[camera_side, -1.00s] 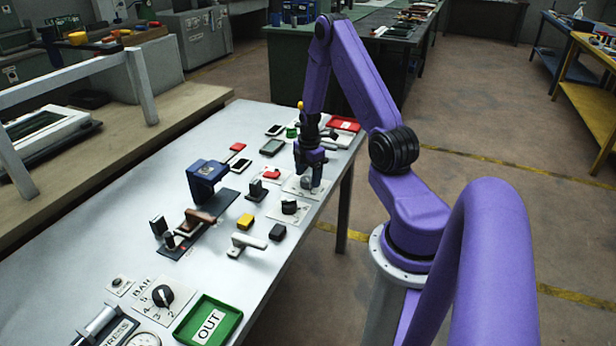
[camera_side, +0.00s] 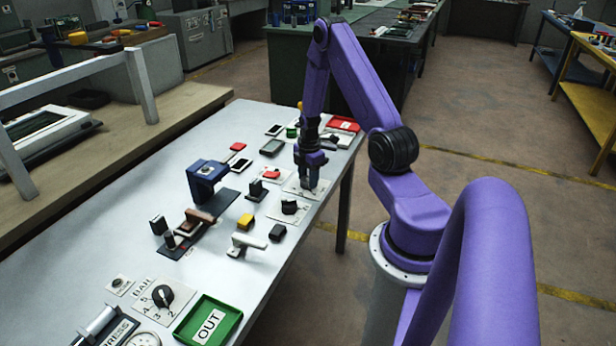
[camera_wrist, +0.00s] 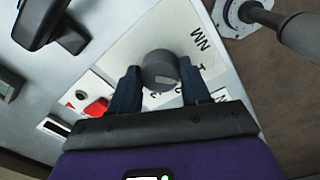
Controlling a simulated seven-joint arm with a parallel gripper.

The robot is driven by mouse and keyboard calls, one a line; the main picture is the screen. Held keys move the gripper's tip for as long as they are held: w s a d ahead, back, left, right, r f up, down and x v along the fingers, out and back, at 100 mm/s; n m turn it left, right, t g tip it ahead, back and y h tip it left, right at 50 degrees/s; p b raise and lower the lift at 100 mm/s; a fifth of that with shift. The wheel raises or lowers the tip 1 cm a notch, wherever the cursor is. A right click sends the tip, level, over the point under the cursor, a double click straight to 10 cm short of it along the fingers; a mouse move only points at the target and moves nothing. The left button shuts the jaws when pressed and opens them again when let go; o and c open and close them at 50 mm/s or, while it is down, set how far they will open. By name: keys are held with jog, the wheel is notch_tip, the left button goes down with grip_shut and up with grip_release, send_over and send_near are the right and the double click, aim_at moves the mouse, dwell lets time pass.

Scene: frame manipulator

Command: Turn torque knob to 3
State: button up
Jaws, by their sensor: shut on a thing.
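The torque knob (camera_wrist: 160,73) is a dark grey round knob on a white plate (camera_wrist: 208,62) with black markings, seen in the wrist view. The fingers of my gripper (camera_wrist: 158,90) stand on both sides of the knob and are shut on it. The digits on the plate are partly covered, so I cannot read the knob's setting. In the side view my gripper (camera_side: 309,180) points down over the plate at the far right part of the table, and the fingers mostly hide the knob there.
Another black knob (camera_side: 290,206) on a white plate is close in front of my gripper. The table's right edge is near.

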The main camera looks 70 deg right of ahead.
aim_at(306, 181)
jog(key=m, duration=0.8)
jog(key=shift+a+m, duration=0.1)
jog(key=shift+m, duration=0.3)
jog(key=m, duration=0.4)
jog(key=shift+m, duration=0.3)
jog(key=shift+a+m+g, duration=0.1)
jog(key=shift+m+g, duration=0.2)
jog(key=shift+m, duration=1.7)
jog(key=o, duration=1.1)
jog(key=r, duration=1.7)
jog(key=shift+w+a+r, duration=0.15)
jog(key=shift+a+r, duration=0.1)
jog(key=shift+a, duration=0.1)
